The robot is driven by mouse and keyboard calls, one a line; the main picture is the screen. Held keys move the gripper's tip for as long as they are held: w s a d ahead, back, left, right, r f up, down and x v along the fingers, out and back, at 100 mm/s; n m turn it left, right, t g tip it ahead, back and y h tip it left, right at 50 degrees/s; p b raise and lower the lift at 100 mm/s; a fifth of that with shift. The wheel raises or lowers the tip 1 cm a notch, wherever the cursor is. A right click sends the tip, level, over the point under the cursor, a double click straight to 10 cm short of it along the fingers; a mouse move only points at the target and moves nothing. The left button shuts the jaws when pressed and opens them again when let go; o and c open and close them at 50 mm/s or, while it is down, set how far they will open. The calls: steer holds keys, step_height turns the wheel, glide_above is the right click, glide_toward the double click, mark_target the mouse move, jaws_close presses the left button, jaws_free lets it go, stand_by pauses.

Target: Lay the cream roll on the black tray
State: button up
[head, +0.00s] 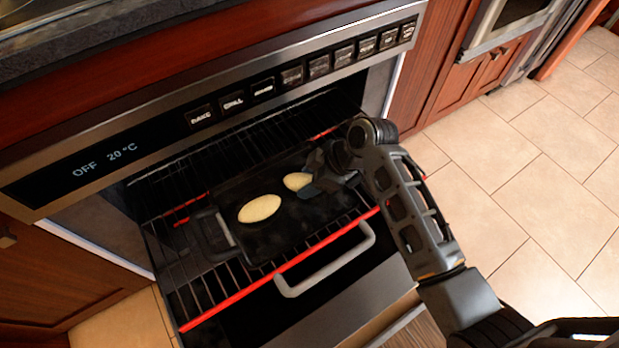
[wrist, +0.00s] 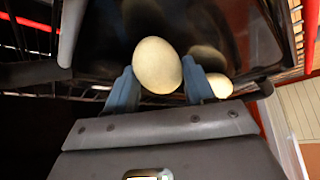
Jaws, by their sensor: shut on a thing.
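The black tray (head: 288,236) lies on the oven rack and also fills the upper part of the wrist view (wrist: 105,35). My gripper (head: 307,186) is over the far right part of the tray. It is shut on a pale oval cream roll (head: 295,180), which shows between the blue-grey fingertips in the wrist view (wrist: 158,65). I cannot tell whether this roll touches the tray. A second pale roll (head: 259,208) lies on the tray, left of my gripper. In the wrist view it is partly hidden behind the right finger (wrist: 220,86).
The wire rack (head: 183,272) with red front bar (head: 280,280) is pulled out over the open oven door with its grey handle (head: 325,265). The oven's control panel (head: 215,110) is above and behind. Open tiled floor (head: 520,180) lies to the right.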

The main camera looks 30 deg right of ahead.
steer(key=o, duration=1.1)
steer(key=shift+f, duration=0.1)
steer(key=shift+o, duration=0.2)
steer(key=p+v, duration=0.2)
steer(key=v, duration=1)
steer(key=shift+p, duration=0.35)
steer(key=s+a+f+m+t+h, duration=0.2)
steer(key=s+m, duration=0.1)
steer(key=s, duration=0.4)
steer(key=s+a+f+m+t+h, duration=0.1)
steer(key=s+a+m+t+h, duration=0.2)
steer(key=s, duration=0.4)
steer(key=s+r+m+t, duration=0.3)
steer(key=s+r+t, duration=0.2)
steer(key=s+r, duration=1)
step_height(320, 180, up, 3)
steer(key=shift+r+m+t, duration=0.15)
steer(key=shift+m+t, duration=0.15)
